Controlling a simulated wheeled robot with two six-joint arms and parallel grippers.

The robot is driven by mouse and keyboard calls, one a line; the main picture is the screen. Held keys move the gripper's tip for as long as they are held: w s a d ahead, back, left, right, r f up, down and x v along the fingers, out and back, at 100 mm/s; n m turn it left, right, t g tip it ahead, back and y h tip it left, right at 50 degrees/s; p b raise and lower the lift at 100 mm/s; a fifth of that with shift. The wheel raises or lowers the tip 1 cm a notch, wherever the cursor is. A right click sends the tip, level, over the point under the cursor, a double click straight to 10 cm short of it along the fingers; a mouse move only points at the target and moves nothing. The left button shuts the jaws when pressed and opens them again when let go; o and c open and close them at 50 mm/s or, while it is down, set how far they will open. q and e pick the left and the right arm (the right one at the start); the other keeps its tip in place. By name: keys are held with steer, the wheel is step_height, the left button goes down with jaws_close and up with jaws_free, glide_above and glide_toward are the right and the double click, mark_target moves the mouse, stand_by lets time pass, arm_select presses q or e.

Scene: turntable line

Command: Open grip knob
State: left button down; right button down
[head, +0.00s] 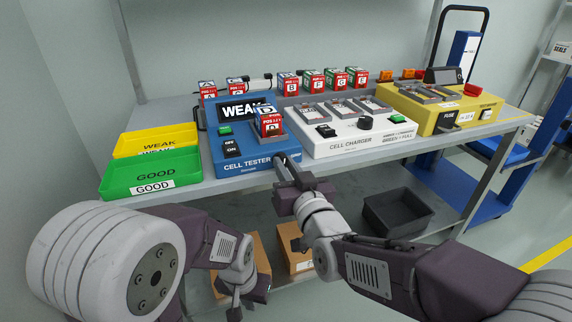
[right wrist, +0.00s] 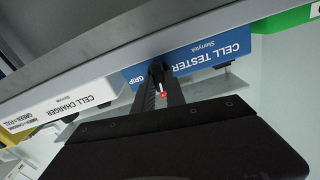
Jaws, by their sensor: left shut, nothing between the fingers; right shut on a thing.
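The blue cell tester (head: 232,158) stands on the bench with its display (head: 240,109) reading WEAK. A red and white cell marked D (head: 270,122) sits upright in its slot. The black grip knob (right wrist: 158,68) is on the tester's front face beside the GRIP label. My right gripper (head: 284,160) is shut on the knob, and its fingers (right wrist: 163,84) hide part of it. My left gripper (head: 235,312) is shut and empty, low in front of the bench.
A green GOOD tray (head: 110,187) and yellow WEAK tray (head: 125,142) stand left of the tester. The white cell charger (head: 340,145) and yellow unit (head: 430,123) stand right. Several cells line the back. Boxes and a dark bin (head: 398,212) lie below the bench.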

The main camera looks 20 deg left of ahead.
steer(key=shift+n, duration=0.6)
steer(key=c, duration=1.6)
jaws_free()
steer(key=shift+c, duration=0.2)
steer(key=shift+s, duration=0.1)
steer(key=p+v, duration=0.2)
steer(key=v, duration=0.7)
